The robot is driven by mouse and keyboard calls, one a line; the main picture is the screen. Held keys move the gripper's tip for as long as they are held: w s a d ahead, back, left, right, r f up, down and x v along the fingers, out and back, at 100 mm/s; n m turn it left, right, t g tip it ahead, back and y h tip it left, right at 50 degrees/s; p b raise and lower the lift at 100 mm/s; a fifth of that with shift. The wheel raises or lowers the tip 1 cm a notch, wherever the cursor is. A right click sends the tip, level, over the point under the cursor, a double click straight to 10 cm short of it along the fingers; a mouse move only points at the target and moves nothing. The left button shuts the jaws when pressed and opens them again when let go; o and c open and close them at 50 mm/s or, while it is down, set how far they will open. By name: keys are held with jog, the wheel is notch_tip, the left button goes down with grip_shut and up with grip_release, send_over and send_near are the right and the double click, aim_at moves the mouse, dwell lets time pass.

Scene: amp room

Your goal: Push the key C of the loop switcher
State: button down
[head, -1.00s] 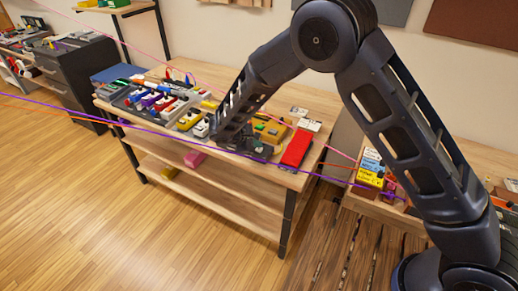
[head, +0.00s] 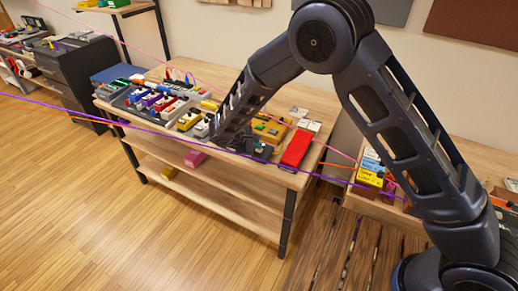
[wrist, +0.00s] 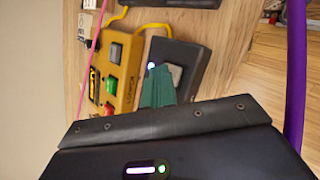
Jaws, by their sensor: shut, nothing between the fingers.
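A yellow box (wrist: 125,68) with green, red and grey keys lies on the bench in the wrist view, and a dark grey box (wrist: 187,55) with one pale square key (wrist: 174,76) and a lit blue-white light lies beside it. I cannot tell for sure which is the loop switcher, and no letter C is readable. My gripper (wrist: 158,78) is shut and empty, its teal fingertips over the dark box's near edge, close to the pale key. Contact cannot be told. In the head view the yellow box (head: 272,130) shows behind my dark gripper (head: 256,150).
A red pedal (head: 296,149) lies right of my gripper on the wooden bench (head: 282,178). Several coloured pedals crowd the bench to the left. Pink and purple (head: 150,128) cables stretch across the head view. A yellow cable runs behind the boxes in the wrist view.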

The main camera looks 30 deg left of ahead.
aim_at(257, 150)
jog(key=shift+r, duration=0.45)
jog(key=shift+r, duration=3)
